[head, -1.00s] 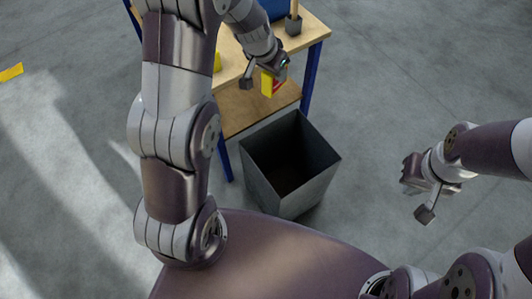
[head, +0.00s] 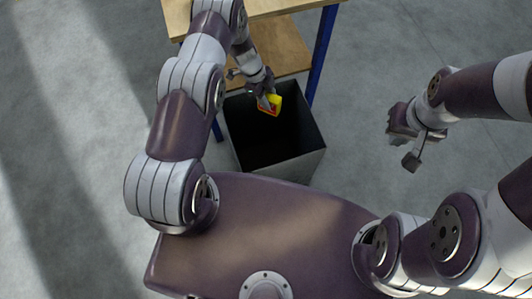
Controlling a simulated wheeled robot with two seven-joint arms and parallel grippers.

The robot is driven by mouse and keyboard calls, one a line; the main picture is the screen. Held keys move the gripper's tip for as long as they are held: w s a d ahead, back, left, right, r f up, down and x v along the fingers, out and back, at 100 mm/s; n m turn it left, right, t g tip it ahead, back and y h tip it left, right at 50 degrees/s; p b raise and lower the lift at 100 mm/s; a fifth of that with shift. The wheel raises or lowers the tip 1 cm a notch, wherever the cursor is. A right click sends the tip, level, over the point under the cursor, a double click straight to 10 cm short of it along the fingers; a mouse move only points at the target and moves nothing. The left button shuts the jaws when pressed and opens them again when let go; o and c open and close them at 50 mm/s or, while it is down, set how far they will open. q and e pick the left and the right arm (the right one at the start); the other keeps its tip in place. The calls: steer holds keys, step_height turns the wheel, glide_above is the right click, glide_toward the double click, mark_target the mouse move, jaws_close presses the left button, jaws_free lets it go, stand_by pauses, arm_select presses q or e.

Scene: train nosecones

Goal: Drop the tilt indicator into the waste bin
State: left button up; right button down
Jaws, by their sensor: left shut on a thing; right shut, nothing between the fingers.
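The tilt indicator (head: 274,100), a small yellow piece with a red-orange edge, is in my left gripper (head: 265,97). My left gripper is shut on it and holds it over the far part of the waste bin's opening. The waste bin (head: 278,170) is a dark grey, open-topped square box on the floor. Its inside is dark and I cannot see what is in it. My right gripper (head: 400,135) is shut and empty, out to the right of the bin above the floor.
A wooden table (head: 277,8) with a lower shelf (head: 280,52) and blue legs (head: 322,55) stands just behind the bin. My base is close in front of the bin. The grey floor to the right and left is clear.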

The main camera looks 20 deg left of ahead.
arm_select(q)
step_height(320, 180, down, 6)
steer(key=b, duration=0.4)
steer(key=shift+r, duration=0.3)
steer(key=o, duration=1.1)
steer(key=shift+o, duration=0.2)
steer(key=s+v, duration=0.1)
steer(key=v, duration=1.1)
steer(key=shift+w+r, duration=0.3)
steer(key=shift+w, duration=0.25)
steer(key=shift+a, duration=0.15)
